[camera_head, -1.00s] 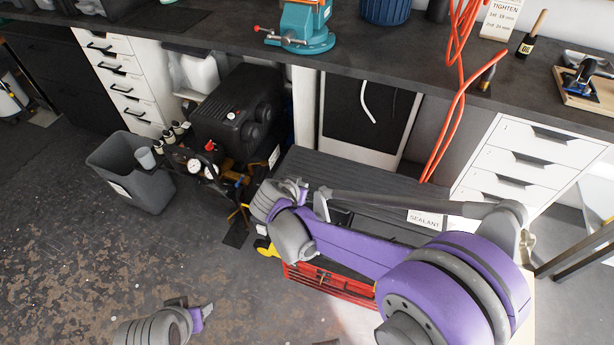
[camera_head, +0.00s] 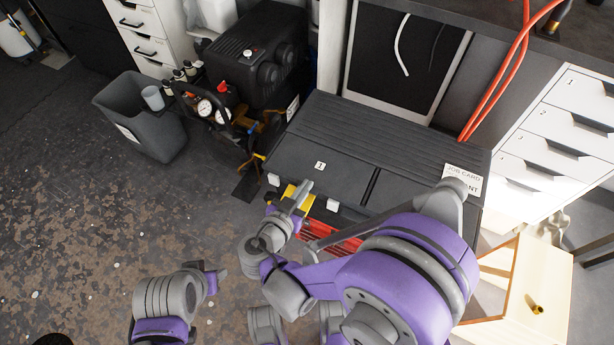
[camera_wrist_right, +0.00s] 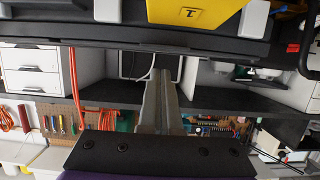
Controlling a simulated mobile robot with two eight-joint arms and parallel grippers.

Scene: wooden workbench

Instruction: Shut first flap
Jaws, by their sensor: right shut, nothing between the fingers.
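A large black chest (camera_head: 400,140) stands against the bench. Its front top has two dark panels split by a seam; the left panel (camera_head: 318,168) bears a white label "1" and lies about flat. A yellow piece (camera_head: 289,196) sits at its front edge between two pale latches; the right wrist view shows it marked "1" (camera_wrist_right: 190,14). My right gripper (camera_head: 302,192) is shut and empty beside this yellow piece; contact cannot be told. Its fingers also show in the right wrist view (camera_wrist_right: 163,80). My left gripper (camera_head: 218,276) is low over the floor, its jaw state unclear.
Red items (camera_head: 335,238) show below the chest's front, partly behind my right arm. A wooden box (camera_head: 540,290) stands at the right. A grey bin (camera_head: 140,115) and black compressor (camera_head: 255,55) are left. Orange hose (camera_head: 500,75) hangs behind. Floor at left is clear.

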